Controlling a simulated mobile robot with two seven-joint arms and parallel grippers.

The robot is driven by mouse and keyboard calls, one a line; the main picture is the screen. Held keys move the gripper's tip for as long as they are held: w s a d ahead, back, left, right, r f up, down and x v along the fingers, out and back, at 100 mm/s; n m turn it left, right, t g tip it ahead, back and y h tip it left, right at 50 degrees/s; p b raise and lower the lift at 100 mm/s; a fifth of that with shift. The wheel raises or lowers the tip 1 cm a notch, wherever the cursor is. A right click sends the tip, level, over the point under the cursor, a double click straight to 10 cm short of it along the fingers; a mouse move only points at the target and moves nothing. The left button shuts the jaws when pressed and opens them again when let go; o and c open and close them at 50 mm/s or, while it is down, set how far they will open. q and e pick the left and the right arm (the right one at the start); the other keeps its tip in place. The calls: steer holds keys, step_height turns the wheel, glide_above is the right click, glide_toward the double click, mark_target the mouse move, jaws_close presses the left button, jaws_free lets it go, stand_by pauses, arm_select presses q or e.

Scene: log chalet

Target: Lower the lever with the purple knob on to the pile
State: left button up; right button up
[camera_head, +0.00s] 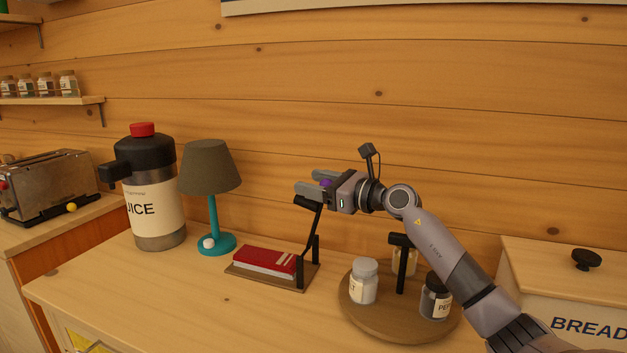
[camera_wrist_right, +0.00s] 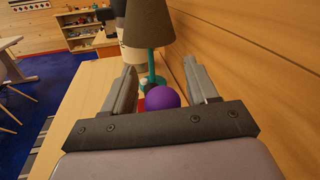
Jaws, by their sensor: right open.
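The lever (camera_head: 314,228) is a dark arm standing raised from a small wooden base (camera_head: 262,279). Its purple knob (camera_head: 326,182) is at the top, between the fingers of my right gripper (camera_head: 311,187). In the right wrist view the purple knob (camera_wrist_right: 162,98) sits between the two open fingers (camera_wrist_right: 165,85), close to the palm. Contact with the fingers cannot be told. The pile (camera_head: 265,261), red-covered with pale edges like books or paper, lies flat on the base below and left of the lever. My left gripper is not in view.
A teal lamp (camera_head: 213,215) and a juice dispenser (camera_head: 151,190) stand left of the pile. A round wooden tray (camera_head: 385,325) with jars and a dark post stands below my right arm. A bread box (camera_head: 560,300) is at the right. The wooden wall is close behind.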

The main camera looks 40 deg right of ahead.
steer(key=shift+w+a, duration=0.1)
steer(key=shift+w, duration=0.2)
jaws_close()
steer(key=shift+w+a+f, duration=0.15)
stand_by(0.8)
